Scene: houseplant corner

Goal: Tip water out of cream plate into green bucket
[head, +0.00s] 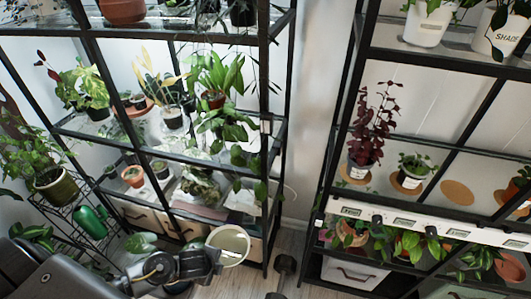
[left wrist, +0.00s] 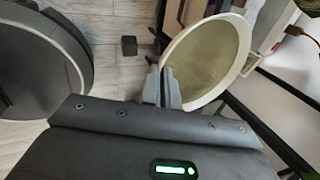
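The cream plate (head: 233,239) is round with a pale rim and is at the low centre of the head view. It also shows in the left wrist view (left wrist: 208,62), where its inside looks smooth and olive-tinted; I cannot tell how much water is in it. My left gripper (head: 214,261) is shut on the plate's near-left rim and holds it in front of the left shelf. Its fingers (left wrist: 163,88) show close together at the rim in the left wrist view. I cannot make out a green bucket in either view. My right gripper is not in view.
A black-framed plant shelf (head: 283,130) stands behind the plate and another (head: 337,150) to its right. A green watering can (head: 92,222) sits on a wire rack at left.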

